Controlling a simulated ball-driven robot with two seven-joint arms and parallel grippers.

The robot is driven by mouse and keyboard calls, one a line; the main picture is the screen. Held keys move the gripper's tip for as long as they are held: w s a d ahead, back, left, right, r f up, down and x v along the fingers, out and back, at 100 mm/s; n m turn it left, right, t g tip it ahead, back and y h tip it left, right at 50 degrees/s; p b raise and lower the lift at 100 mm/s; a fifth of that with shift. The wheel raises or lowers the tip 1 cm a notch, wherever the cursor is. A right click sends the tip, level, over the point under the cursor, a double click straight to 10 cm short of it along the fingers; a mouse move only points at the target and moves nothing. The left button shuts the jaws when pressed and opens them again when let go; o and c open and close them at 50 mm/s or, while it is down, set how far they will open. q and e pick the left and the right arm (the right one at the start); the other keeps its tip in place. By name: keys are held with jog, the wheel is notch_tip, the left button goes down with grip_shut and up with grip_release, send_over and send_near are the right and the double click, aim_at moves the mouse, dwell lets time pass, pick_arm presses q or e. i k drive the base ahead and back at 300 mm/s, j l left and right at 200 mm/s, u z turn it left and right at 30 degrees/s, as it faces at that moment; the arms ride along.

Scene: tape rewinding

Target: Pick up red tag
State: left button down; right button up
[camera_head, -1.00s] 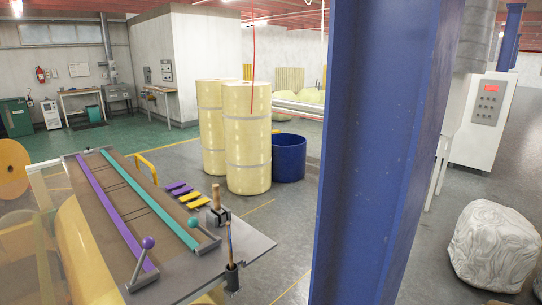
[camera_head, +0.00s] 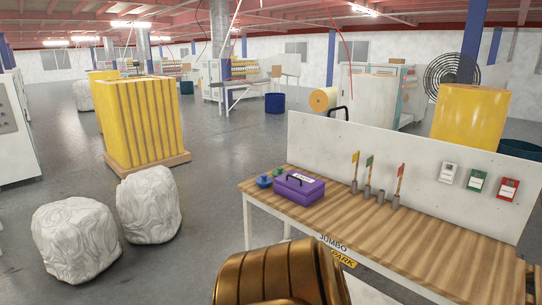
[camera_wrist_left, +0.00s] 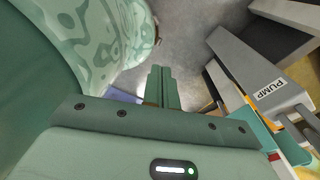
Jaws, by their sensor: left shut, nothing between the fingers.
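A red flag (camera_head: 400,170) stands in a small grey cup on the bench, beside a green and a yellow flag. My left gripper (camera_wrist_left: 158,85) shows only in the left wrist view, with its green fingers together and empty. My right gripper is in neither view.
The workbench (camera_head: 420,232) carries a purple box (camera_head: 298,187) at its left end. White wrapped bales (camera_head: 76,240) and a yellow stack on a pallet (camera_head: 143,120) stand left. Grey floor between them and the bench is clear.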

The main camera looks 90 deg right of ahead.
aim_at(506, 192)
jog(key=j+z, duration=0.2)
jog(key=z, duration=4.1)
jog(key=i+l, duration=0.25)
jog(key=i, duration=0.15)
jog(key=i+l+z, duration=0.1)
jog(key=i+l, duration=0.2)
jog(key=i, duration=0.15)
